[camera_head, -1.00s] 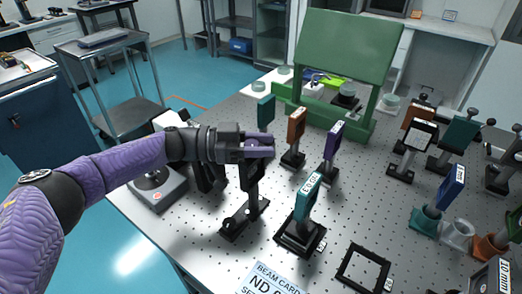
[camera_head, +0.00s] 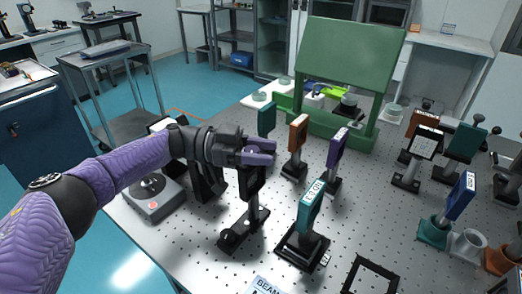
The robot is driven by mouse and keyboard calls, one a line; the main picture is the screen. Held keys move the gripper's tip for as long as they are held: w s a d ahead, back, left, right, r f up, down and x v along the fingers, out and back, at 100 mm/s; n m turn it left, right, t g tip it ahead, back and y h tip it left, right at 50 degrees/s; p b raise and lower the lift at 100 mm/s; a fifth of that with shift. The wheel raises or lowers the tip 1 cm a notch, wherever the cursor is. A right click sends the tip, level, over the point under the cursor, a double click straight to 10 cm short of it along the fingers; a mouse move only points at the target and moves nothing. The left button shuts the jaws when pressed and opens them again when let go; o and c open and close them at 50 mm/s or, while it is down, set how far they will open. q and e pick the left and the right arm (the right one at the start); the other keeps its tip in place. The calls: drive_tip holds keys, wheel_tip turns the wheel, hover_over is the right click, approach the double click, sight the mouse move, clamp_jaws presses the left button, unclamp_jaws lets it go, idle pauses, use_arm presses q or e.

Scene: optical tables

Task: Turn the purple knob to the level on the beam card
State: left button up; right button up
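My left gripper (camera_head: 259,151) comes in from the left, with purple fingers at the top of a dark post mount (camera_head: 252,190). The mount stands upright on a black base (camera_head: 243,231). I cannot make out a separate purple knob; the fingers and gripper body cover the mount's top. Whether the fingers are closed on something cannot be told. The beam card (camera_head: 267,286) lies at the bottom edge, cut off so that only the start of its heading shows. A purple plate (camera_head: 337,146) on a post stands to the right. My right gripper is not in view.
Upright plates stand close by: teal (camera_head: 311,202), brown (camera_head: 298,132) and dark green (camera_head: 266,118). A grey device (camera_head: 153,197) sits at the table's left edge. A black frame (camera_head: 372,279) lies at front. A green stand (camera_head: 348,62) is behind. The perforated table is clear at centre right.

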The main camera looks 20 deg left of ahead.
use_arm(q)
drive_tip(key=o, duration=0.3)
drive_tip(key=a+b, duration=0.2)
drive_tip(key=a, duration=0.7)
drive_tip(key=shift+s+a, duration=0.4)
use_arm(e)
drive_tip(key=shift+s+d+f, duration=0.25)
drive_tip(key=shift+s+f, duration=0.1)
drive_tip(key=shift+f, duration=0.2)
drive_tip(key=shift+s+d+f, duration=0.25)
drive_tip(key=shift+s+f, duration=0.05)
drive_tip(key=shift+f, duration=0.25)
use_arm(q)
drive_tip(key=shift+f, duration=0.1)
